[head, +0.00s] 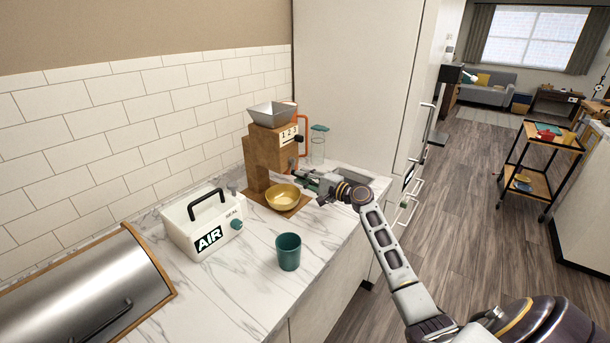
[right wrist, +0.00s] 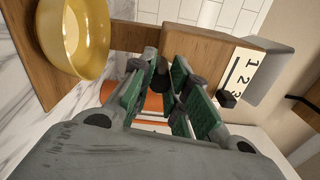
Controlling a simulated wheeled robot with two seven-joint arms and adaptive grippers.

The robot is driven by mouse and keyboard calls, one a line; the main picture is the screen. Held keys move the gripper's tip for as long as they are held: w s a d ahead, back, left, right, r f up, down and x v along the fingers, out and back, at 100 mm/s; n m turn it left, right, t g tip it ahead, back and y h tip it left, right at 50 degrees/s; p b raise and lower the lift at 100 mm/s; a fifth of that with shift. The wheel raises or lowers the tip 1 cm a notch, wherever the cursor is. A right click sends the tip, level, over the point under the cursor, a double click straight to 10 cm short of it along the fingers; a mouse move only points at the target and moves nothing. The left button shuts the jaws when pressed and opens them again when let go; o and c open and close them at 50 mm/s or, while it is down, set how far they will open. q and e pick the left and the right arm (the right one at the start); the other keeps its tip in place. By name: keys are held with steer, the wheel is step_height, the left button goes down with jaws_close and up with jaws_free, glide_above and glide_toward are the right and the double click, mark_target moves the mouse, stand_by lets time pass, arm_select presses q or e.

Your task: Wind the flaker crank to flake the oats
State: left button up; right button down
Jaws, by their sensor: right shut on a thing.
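The wooden flaker (head: 263,158) stands at the back of the marble counter, with a grey metal hopper (head: 270,114) on top and a 1-2-3 dial plate (head: 289,135). Its side also shows in the right wrist view (right wrist: 205,55). A gold bowl (head: 283,199) sits on its wooden base, under the front. My right gripper (head: 305,181) is beside the flaker's lower right side. In the right wrist view, its green-padded fingers (right wrist: 165,72) are closed around a dark crank knob, mostly hidden between them. I cannot make out any oats. My left gripper is out of view.
A white AIR box (head: 203,228) with a black handle and a teal cup (head: 288,251) stand in front of the flaker. A steel bread bin (head: 80,295) is at lower left. A glass jar (head: 318,149) stands behind, near the tall white cabinet (head: 355,80).

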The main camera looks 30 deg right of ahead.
steer(key=c, duration=1.3)
jaws_free()
steer(key=shift+v, duration=6.05)
